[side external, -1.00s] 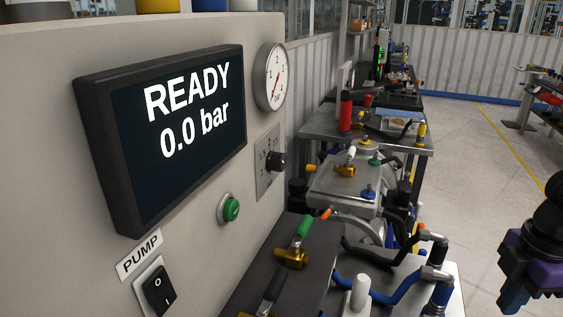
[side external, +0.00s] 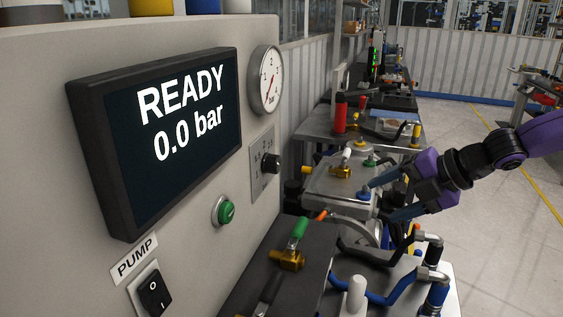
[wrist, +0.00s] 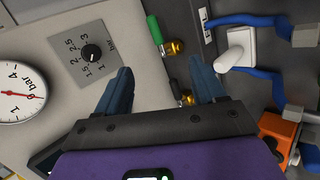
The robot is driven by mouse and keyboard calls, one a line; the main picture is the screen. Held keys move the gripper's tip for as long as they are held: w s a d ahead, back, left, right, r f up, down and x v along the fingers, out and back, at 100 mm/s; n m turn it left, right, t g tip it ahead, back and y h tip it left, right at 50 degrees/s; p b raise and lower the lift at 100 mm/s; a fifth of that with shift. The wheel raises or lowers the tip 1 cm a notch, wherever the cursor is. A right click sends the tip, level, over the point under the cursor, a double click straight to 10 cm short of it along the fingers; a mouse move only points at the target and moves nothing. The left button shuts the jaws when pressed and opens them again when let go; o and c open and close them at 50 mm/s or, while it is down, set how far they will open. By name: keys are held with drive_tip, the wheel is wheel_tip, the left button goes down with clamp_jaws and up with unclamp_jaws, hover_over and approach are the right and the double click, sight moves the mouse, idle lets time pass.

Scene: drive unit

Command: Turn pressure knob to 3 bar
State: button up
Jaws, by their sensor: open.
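The black pressure knob (side external: 271,163) sits on a grey scale plate (side external: 257,184) on the front of the beige panel. In the wrist view the knob (wrist: 91,54) shows at upper left, with scale marks from 1 to 3 bar around it. Its pointer setting is too small to read surely. My gripper (side external: 377,203) is open and empty, well to the right of the knob and apart from it. In the wrist view the knob lies left of my gripper's fingers (wrist: 160,68). The display (side external: 185,130) reads READY, 0.0 bar.
A round gauge (side external: 267,80) is above the knob. A green button (side external: 223,211) and a PUMP switch (side external: 154,293) are lower on the panel. Green-handled brass valve (side external: 290,256), hoses and a metal machine with fittings (side external: 345,185) stand near my gripper. Open floor lies at right.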

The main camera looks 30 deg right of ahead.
drive_tip(key=w+a+r+n+t+y, duration=0.1)
drive_tip(key=w+r+n+t+y, duration=0.1)
drive_tip(key=w+r+n, duration=0.4)
drive_tip(key=n+g+y, duration=0.2)
drive_tip(key=n+y, duration=0.2)
drive_tip(key=n, duration=0.9)
approach(279, 162)
drive_tip(key=x, duration=0.9)
drive_tip(key=shift+w+a+f, duration=0.1)
drive_tip(key=shift+w+f, duration=0.05)
drive_tip(key=shift+w, duration=0.1)
drive_tip(key=c, duration=1.1)
